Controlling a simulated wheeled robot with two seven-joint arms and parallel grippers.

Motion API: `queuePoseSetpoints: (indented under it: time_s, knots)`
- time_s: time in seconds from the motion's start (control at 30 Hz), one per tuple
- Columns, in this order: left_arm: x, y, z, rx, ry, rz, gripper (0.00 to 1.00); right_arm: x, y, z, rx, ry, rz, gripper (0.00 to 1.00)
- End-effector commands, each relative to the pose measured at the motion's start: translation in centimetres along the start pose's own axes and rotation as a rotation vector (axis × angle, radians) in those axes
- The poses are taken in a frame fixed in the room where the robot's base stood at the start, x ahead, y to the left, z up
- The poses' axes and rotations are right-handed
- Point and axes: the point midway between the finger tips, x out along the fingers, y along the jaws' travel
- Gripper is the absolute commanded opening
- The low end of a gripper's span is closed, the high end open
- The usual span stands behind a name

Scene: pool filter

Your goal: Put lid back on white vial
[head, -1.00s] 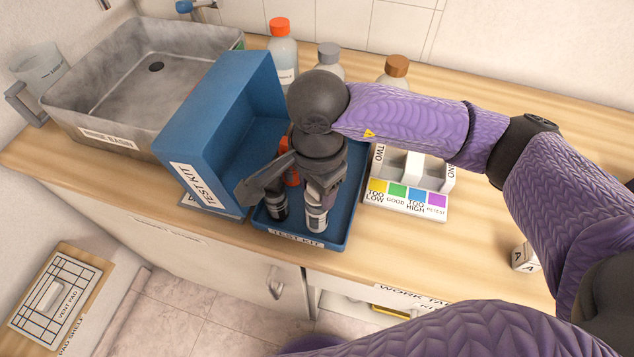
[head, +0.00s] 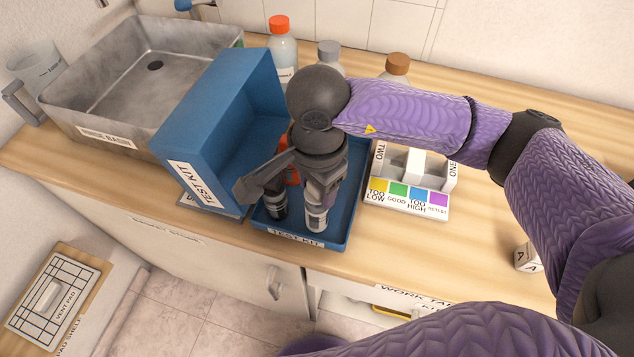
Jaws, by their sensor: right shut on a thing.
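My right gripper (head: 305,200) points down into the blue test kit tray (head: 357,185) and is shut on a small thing. Its fingers and hand largely hide what it grips, and I cannot make out the lid's outline. A small white vial (head: 316,220) stands about upright in the front of the tray, directly below the right-hand finger. I cannot tell whether the lid is seated on it. A dark small vial (head: 278,209) stands just left of it, and an orange item (head: 292,174) shows partly behind the gripper. My left gripper is out of view.
A blue test kit box (head: 215,125) stands open at the tray's left. The white colour-chart rack (head: 408,203) is close at its right. A rinse basin (head: 100,128) is at the far left, and several bottles stand behind. The counter on the right is mostly clear, with a lettered cube (head: 528,257).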

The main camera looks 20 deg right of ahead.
Motion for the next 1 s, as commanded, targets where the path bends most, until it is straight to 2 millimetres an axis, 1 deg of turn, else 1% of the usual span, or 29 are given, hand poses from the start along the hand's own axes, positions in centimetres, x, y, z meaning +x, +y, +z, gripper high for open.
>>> queuePoseSetpoints:
  time_s: [0.4, 0.7, 1.0]
  knots:
    - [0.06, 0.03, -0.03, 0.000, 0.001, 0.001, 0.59, 0.02, 0.01, 0.00, 0.000, 0.000, 0.000, 0.00]
    - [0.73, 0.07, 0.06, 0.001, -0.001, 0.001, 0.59, 0.41, 0.02, 0.00, 0.000, 0.000, 0.000, 0.00]
    - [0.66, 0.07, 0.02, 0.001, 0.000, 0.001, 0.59, 0.31, 0.02, 0.01, 0.000, 0.000, 0.000, 0.00]
